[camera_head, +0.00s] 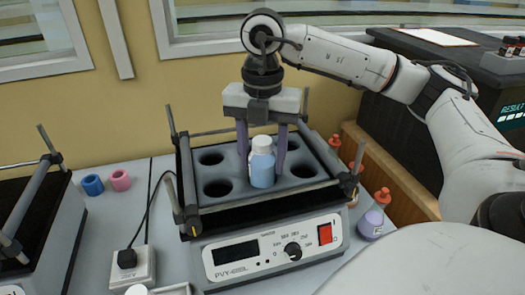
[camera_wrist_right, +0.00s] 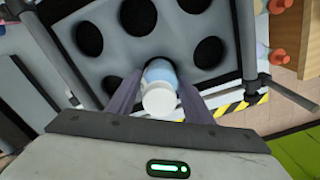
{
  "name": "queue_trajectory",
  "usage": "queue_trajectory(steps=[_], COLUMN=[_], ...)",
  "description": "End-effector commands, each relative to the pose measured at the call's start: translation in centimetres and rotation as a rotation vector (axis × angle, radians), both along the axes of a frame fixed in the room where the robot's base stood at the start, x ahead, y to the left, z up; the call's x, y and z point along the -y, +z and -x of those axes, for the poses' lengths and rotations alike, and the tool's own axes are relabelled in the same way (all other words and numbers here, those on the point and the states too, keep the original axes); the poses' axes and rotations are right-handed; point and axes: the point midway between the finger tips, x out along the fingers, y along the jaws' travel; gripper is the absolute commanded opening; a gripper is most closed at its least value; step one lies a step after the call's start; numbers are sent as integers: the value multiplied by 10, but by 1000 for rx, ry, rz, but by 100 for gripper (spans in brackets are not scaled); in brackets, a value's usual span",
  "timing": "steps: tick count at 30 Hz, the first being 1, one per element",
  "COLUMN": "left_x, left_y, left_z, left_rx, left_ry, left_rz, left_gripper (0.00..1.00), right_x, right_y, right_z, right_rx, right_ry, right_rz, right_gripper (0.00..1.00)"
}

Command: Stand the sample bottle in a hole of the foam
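The sample bottle (camera_head: 262,168) has a white cap and a pale blue body and is upright. My right gripper (camera_head: 262,160) points down with one finger on each side of it, and the fingers look closed on its sides. In the right wrist view the bottle's cap (camera_wrist_right: 158,99) sits between the fingertips. The grey foam (camera_head: 236,173) has several dark round holes and lies in the shaker's frame. The bottle covers the front middle hole; whether its base is inside the hole or just above it, I cannot tell. My left gripper is not in view.
The shaker (camera_head: 270,250) has metal bars around the foam and a front panel with a red switch. A purple flask (camera_head: 371,223) and other orange-topped flasks stand at right. Another device (camera_head: 35,225) is at far left.

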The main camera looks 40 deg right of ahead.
Motion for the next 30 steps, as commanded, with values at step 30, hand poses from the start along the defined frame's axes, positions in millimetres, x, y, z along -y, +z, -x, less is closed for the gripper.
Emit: queue_trajectory(steps=[30], left_x=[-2], left_y=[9], left_z=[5], left_rx=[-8], left_ry=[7], left_rz=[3], left_gripper=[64], right_x=[0], right_y=[79], right_z=[0], right_rx=[0], right_ry=[2], right_rz=[2], right_gripper=[61])
